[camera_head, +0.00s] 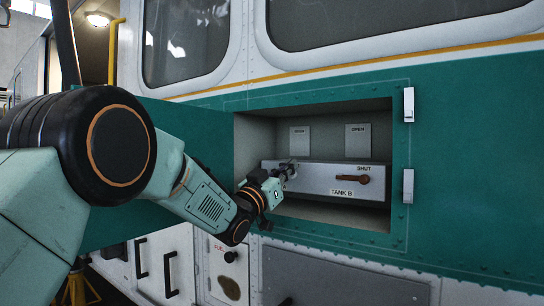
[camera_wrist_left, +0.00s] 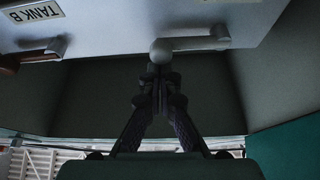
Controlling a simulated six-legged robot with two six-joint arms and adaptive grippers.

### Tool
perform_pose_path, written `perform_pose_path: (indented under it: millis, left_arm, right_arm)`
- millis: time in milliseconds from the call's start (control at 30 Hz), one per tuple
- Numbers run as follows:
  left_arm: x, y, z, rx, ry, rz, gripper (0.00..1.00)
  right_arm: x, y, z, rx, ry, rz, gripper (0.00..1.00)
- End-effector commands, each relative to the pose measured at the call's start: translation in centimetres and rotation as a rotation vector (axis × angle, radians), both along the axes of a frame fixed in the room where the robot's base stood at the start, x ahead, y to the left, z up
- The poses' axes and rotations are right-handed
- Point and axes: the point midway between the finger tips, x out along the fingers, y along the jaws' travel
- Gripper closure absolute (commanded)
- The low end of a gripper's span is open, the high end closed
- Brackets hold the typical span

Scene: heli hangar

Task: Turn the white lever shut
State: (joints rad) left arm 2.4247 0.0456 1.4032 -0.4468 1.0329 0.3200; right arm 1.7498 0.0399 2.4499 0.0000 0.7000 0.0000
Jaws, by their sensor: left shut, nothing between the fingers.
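The white lever (camera_wrist_left: 195,43) shows in the left wrist view on the pale valve panel. It lies roughly level, with a rounded end close to my fingertips. In the head view my gripper largely hides it, and I cannot read its label there. My left gripper (camera_head: 287,171) reaches into the open recess at the left part of the panel (camera_head: 315,181). In the left wrist view its fingers (camera_wrist_left: 161,78) are together and empty, right by the lever's rounded end. I cannot tell whether they touch it. My right gripper is not in view.
A red-brown lever (camera_head: 350,180) marked TANK B sits on the panel's right half, under SHUT. Two grey plates (camera_head: 299,140) (camera_head: 358,140) are on the recess back wall, the right one reading OPEN. The recess walls and hinges (camera_head: 408,186) bound the space.

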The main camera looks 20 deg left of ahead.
Motion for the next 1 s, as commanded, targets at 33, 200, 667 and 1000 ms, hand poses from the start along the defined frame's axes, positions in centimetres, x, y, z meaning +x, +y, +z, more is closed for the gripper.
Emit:
perform_pose_path:
  millis: [33, 200, 667, 1000]
  left_arm:
    - [0.0, 0.0, -0.2, -0.001, 0.0, 0.0, 1.0]
    - [-0.1, -0.1, -0.4, -0.002, 0.001, 0.0, 1.0]
    - [0.0, -0.1, -0.5, -0.004, 0.001, -0.001, 1.0]
    - [0.0, -0.3, 0.9, -0.004, 0.0, 0.001, 1.0]
  right_arm:
    - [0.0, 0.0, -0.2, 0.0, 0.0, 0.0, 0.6]
    - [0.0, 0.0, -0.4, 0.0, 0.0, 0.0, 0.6]
    - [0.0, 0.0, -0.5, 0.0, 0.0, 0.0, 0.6]
    - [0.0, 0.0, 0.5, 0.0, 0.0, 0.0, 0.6]
